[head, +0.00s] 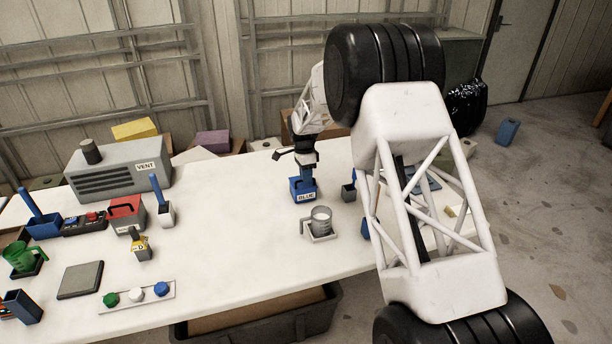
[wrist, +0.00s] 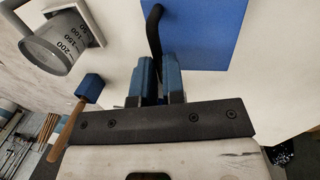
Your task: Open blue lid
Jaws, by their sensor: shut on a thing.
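The blue box (head: 302,195) with a "BLUE" label stands near the back of the white table, left of my arm. My gripper (head: 302,172) is directly above it, pointing down. In the wrist view the blue lid (wrist: 205,35) fills the upper middle, with a black curved handle (wrist: 154,28) at its left edge. My gripper's two blue fingers (wrist: 158,68) are close together around the handle's near end, shut on it. The fingers hide that end of the handle. I cannot tell whether the lid is raised from the box.
A clear measuring cup (head: 320,217) on a white base stands just in front of the box. A small dark container (head: 348,192) is to its right. A red box (head: 127,213) and grey vent unit (head: 120,172) are at left. The table's middle is clear.

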